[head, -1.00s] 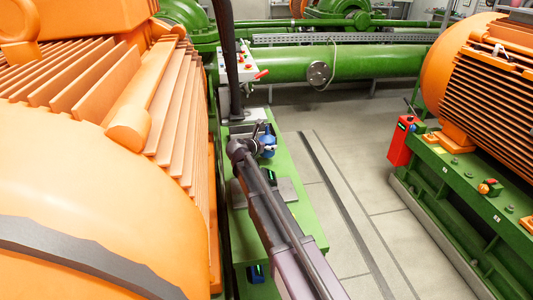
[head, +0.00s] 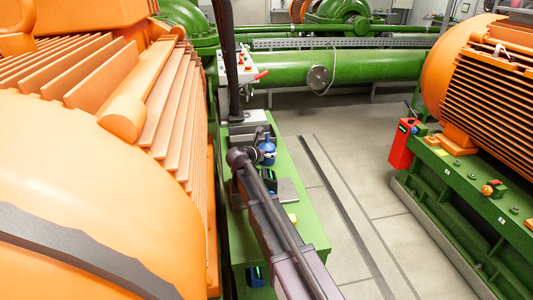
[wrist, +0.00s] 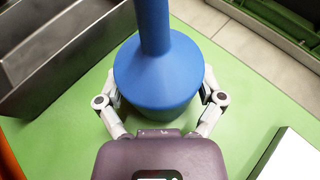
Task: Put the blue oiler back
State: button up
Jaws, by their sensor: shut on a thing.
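The blue oiler (head: 267,147) is a cone-topped can with a spout. It is beyond the end of my arm, over the green bench top (head: 305,232). In the wrist view the oiler (wrist: 157,72) stands upright between the fingers of my gripper (wrist: 160,88), which is shut on its body from both sides. Its base is hidden, so I cannot tell whether it touches the green surface. In the head view my arm hides most of the gripper.
An open grey metal tray (wrist: 62,50) lies to the left of the oiler in the wrist view. A pale flat plate (wrist: 290,157) is at lower right. A control box (head: 238,66) and a dark post stand behind. The orange motor (head: 90,190) borders the bench on the left.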

jog(key=o, duration=1)
jog(key=shift+r, duration=0.1)
jog(key=shift+s+a+r+p, duration=0.1)
jog(key=shift+s+a+p, duration=0.1)
jog(key=shift+p, duration=0.1)
jog(key=p+v, duration=0.4)
jog(key=v, duration=0.7)
jog(key=shift+s+a, duration=0.1)
jog(key=shift+s, duration=0.1)
